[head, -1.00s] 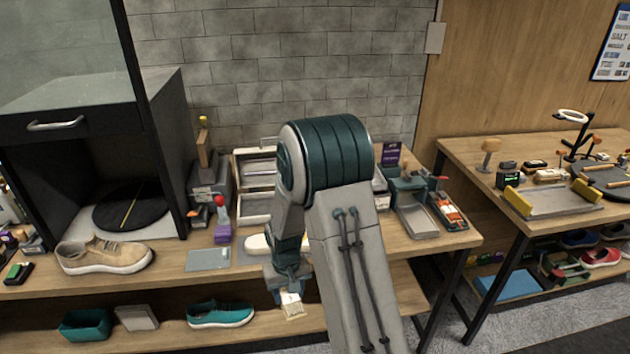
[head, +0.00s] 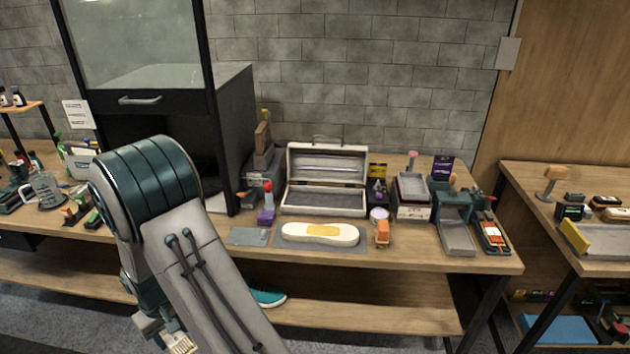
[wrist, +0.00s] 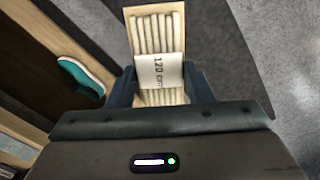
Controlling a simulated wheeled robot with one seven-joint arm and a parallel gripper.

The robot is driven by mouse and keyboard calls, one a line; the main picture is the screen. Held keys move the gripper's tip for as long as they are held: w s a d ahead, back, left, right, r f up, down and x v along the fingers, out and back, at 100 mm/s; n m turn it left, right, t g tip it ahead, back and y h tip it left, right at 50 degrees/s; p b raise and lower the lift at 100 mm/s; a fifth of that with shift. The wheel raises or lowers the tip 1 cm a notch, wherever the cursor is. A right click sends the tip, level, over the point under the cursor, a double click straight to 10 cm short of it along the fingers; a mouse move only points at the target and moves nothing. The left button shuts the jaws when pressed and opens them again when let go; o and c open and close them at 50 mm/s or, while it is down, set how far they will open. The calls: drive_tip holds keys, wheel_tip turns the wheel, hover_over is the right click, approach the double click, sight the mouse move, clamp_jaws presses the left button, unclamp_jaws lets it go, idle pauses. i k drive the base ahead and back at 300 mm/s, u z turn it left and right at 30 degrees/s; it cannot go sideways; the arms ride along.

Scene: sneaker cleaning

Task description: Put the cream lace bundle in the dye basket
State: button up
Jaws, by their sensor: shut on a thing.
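The cream lace bundle (wrist: 152,35) is a set of parallel cream cords on a tan backing with a white "120 cm" band. My gripper (wrist: 160,88) is shut on it, with a dark blue finger at each side of the band. In the head view the bundle (head: 181,345) shows small at the bottom edge, below my gripper (head: 165,330), in front of the bench. I cannot identify a dye basket in either current view. My arm hides part of the bench and lower shelf.
A teal sneaker (head: 268,297) lies on the lower shelf (head: 370,312), and it also shows in the wrist view (wrist: 80,76). The bench top holds an open case (head: 327,207), a white sole-shaped piece (head: 320,234) and several tools. Grey floor (wrist: 265,50) lies beside the bundle.

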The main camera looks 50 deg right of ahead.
sight(412, 187)
drive_tip(key=u, duration=0.9)
drive_tip(key=k, duration=1.2)
drive_tip(key=z, duration=2.15)
